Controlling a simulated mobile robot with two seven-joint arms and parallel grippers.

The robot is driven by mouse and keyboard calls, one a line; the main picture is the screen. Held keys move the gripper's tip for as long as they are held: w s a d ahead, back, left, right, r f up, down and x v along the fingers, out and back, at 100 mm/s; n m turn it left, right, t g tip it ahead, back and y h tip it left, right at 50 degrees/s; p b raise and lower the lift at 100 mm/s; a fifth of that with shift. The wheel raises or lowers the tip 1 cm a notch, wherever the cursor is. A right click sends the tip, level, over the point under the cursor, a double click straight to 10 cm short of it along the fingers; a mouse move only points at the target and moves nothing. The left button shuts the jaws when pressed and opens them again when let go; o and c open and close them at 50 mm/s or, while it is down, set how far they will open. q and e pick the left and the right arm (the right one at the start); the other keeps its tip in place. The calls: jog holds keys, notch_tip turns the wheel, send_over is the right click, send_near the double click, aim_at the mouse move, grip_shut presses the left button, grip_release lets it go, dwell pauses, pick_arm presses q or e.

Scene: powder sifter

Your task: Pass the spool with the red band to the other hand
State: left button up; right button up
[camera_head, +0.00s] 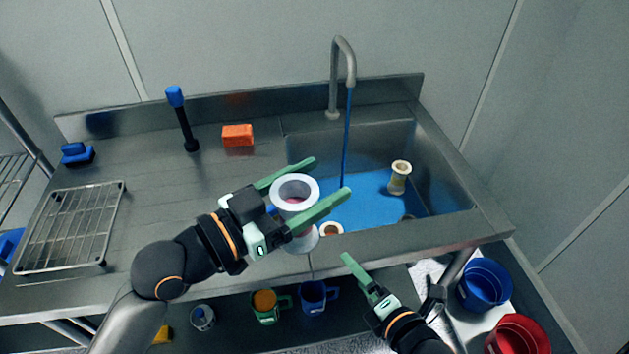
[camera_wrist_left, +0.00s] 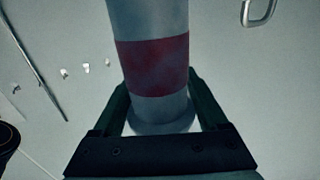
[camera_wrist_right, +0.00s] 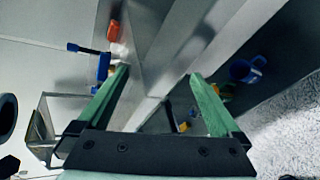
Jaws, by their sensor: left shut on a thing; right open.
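The white spool with the red band (camera_head: 294,190) is held upright above the sink's left front edge. Its dark red band (camera_wrist_left: 154,66) shows clearly in the left wrist view, with a pale flange below it. My left gripper (camera_head: 331,180) has its green fingers on either side of the spool and is shut on it. My right gripper (camera_head: 345,256) is lower and nearer, in front of the counter's front edge, apart from the spool. In the right wrist view its fingers (camera_wrist_right: 160,75) are spread with nothing between them.
The sink (camera_head: 375,195) holds blue water and a cream spool (camera_head: 399,178). A faucet (camera_head: 343,65) stands behind it. A wire rack (camera_head: 70,228), an orange sponge (camera_head: 237,135) and a blue-topped brush (camera_head: 182,115) are on the counter. Mugs and buckets sit below.

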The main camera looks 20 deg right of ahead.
jog(key=s+f+m+g, duration=0.2)
jog(key=f+m, duration=0.4)
jog(key=m, duration=0.5)
jog(key=s+f+m+g, duration=0.2)
jog(key=s+f+m, duration=0.3)
jog(key=m, duration=0.5)
notch_tip(320, 180, down, 2)
jog(key=shift+s+a+f+m, duration=0.1)
jog(key=shift+s+a+m, duration=0.05)
jog(key=shift+a+m, duration=0.2)
